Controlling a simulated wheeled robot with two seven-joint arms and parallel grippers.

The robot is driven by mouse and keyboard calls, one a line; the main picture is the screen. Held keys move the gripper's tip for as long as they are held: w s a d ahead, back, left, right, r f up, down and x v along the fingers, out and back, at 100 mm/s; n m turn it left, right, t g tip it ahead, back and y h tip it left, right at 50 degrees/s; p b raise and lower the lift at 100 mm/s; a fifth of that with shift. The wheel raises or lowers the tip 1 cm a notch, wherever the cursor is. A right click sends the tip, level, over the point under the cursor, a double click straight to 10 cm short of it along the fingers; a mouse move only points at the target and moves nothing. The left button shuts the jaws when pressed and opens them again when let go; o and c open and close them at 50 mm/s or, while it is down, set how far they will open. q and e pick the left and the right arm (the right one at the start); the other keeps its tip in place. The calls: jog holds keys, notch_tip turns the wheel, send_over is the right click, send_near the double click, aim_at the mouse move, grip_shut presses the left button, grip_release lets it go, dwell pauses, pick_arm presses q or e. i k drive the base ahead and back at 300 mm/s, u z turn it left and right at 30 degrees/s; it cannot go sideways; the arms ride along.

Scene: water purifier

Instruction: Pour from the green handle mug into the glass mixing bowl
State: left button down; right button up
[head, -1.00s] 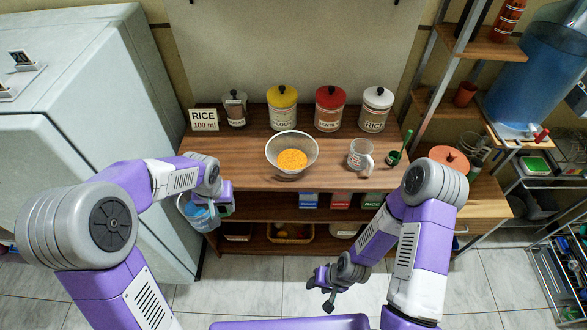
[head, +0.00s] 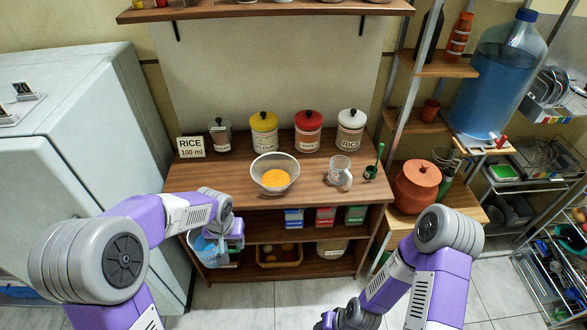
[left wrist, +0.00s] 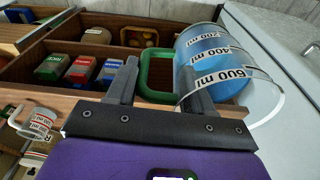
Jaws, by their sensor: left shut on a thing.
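The green handle mug is a clear measuring mug (head: 203,250) with something blue inside, low at the front left of the wooden counter. In the left wrist view the mug (left wrist: 212,62) shows ml marks and a green handle (left wrist: 145,75). My left gripper (head: 236,232) is shut on that handle; its fingers (left wrist: 158,88) lie on either side of it. The mixing bowl (head: 291,184) stands on the counter, up and right of the mug, with orange-yellow contents. My right gripper (head: 330,322) is at the bottom edge, partly cut off; its jaws are unclear.
A smaller measuring cup (head: 340,172) and a green-handled item (head: 371,171) stand right of the bowl. Canisters (head: 308,132) and a RICE 100 ml sign (head: 191,147) line the back. A fridge (head: 75,130) stands close on the left. Boxes (head: 325,216) sit on the shelf below.

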aim_at(275, 171)
jog(key=z, duration=1.65)
jog(key=k, duration=0.9)
jog(key=u, duration=1.1)
jog(key=i, duration=1.35)
